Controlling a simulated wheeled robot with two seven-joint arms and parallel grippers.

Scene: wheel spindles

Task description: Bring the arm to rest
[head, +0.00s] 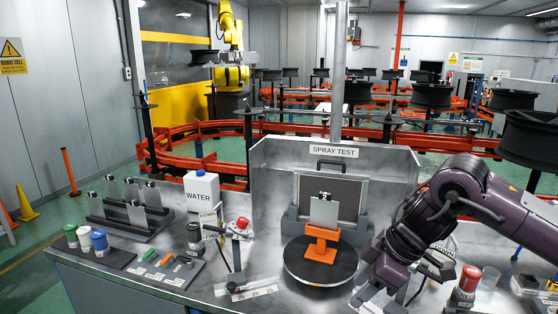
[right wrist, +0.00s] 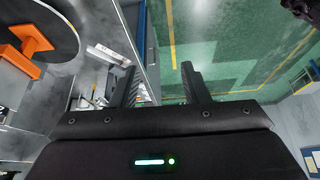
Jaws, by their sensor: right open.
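My right arm, purple, comes in from the right in the head view and bends down over the bench (head: 195,290). My right gripper (head: 378,297) is low at the front of the bench, right of the round black turntable (head: 320,275), and partly cut off by the lower edge. In the right wrist view my right gripper (right wrist: 160,78) is open, with nothing between its fingers. The bench edge and green floor show beyond them. An orange stand (head: 322,245) on the turntable holds a grey panel (head: 323,213) upright. My left gripper is not in view.
The SPRAY TEST booth (head: 280,180) stands behind the turntable. At left are a rack of panels (head: 130,212), a white WATER container (head: 202,190) and several jars.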

